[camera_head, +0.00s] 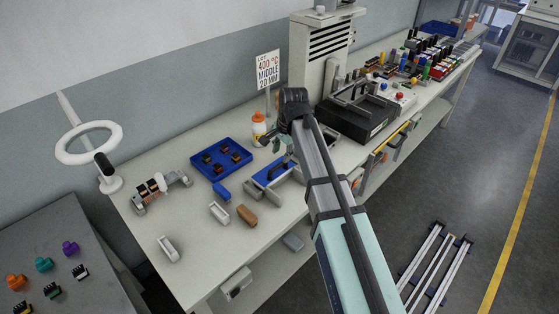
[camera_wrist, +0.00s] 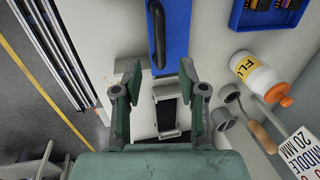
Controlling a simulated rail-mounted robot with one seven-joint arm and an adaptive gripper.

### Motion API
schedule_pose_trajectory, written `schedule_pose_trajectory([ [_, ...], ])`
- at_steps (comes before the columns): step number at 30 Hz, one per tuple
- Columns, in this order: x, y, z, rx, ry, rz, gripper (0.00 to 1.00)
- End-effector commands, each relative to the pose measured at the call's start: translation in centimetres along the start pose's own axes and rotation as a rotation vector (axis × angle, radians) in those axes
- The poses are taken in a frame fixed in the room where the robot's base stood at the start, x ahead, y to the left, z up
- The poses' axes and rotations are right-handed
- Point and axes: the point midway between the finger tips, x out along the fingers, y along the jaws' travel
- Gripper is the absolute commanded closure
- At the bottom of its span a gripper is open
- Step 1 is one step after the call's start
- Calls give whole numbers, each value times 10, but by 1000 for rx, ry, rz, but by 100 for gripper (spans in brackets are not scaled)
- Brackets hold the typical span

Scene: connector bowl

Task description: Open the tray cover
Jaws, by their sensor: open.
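The tray cover is a blue plate (camera_head: 262,178) with a dark bar handle, on the bench in the head view, partly hidden by my arm. In the wrist view the blue cover (camera_wrist: 177,30) is at the top centre. Its dark handle (camera_wrist: 156,35) runs up and down the picture. My gripper (camera_wrist: 160,72) is open and empty, with a green finger on each side. The near end of the handle shows between the fingertips; contact is not visible. In the head view my gripper (camera_head: 281,143) is over the bench behind the cover, partly hidden by the arm.
A blue tray of small parts (camera_head: 222,158) lies left of the cover. A white bottle with an orange cap (camera_head: 259,130) stands behind, near a sign (camera_head: 267,69). A blue block (camera_head: 221,191) and brown block (camera_head: 247,215) lie in front. A black machine (camera_head: 355,118) stands right.

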Motion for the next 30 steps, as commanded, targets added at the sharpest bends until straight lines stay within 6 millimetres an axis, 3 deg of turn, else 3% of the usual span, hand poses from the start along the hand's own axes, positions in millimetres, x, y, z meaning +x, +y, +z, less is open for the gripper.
schedule_pose_trajectory([
  [6, 33, 0, 0, -1, -1, 2, 59],
  [12, 52, 0, 0, -1, -1, 1, 59],
  [24, 58, 0, 0, 0, 1, -1, 59],
  [25, 58, 0, 0, 0, 0, -1, 62],
  [28, 58, 0, 0, 0, 0, 0, 98],
  [30, 58, 0, 0, 0, 0, 0, 100],
])
